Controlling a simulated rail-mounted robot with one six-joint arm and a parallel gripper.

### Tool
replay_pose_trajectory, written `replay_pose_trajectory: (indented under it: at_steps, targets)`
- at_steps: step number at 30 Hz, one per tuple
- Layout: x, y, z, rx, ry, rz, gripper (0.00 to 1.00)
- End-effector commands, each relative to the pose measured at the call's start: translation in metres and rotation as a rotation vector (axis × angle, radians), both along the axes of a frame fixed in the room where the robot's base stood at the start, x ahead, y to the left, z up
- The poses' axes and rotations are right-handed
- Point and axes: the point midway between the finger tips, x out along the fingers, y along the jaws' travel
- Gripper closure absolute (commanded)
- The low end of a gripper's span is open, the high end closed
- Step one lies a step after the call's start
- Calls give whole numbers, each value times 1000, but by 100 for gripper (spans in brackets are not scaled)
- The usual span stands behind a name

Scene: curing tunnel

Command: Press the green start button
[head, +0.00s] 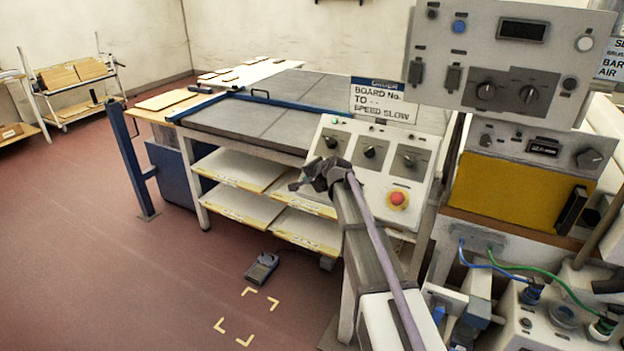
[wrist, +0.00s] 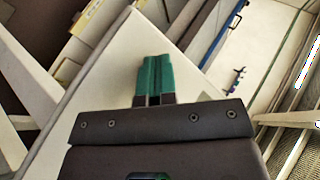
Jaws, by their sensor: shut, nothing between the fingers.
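The sloped control panel (head: 378,188) is light grey, with several dark knobs and a red mushroom button (head: 398,200) on a yellow base at its lower right. A tiny green spot (head: 335,121) shows at its top left edge; I cannot tell whether it is the start button. No other green button shows on this panel; my gripper and arm hide part of its lower left. My gripper (head: 298,185) is at the panel's lower left in the head view. In the wrist view its green fingers (wrist: 154,60) are together and empty, over a pale surface. Contact cannot be told.
A grey instrument box (head: 490,55) overhangs the panel at the right. A yellow unit (head: 515,190) with hoses below stands right of it. A grey-topped table (head: 255,120) with shelves of boards is behind. Open red floor lies left, with a dark device (head: 262,268) on it.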

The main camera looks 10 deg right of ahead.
Motion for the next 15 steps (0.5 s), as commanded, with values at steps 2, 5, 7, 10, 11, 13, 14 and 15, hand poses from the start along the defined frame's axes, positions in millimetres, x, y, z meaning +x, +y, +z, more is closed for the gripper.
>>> replay_pose_trajectory:
  at_steps: [2,5,7,10,11,13,14,15]
  targets:
    - [-3,2,6,0,0,0,100]
    - [-6,5,9,0,0,0,100]
    - [-7,6,10,0,0,0,100]
    - [-7,6,9,0,0,0,100]
    - [-7,6,9,0,0,0,100]
    - [-7,6,9,0,0,0,100]
    - [-7,6,9,0,0,0,100]
    - [-7,6,9,0,0,0,100]
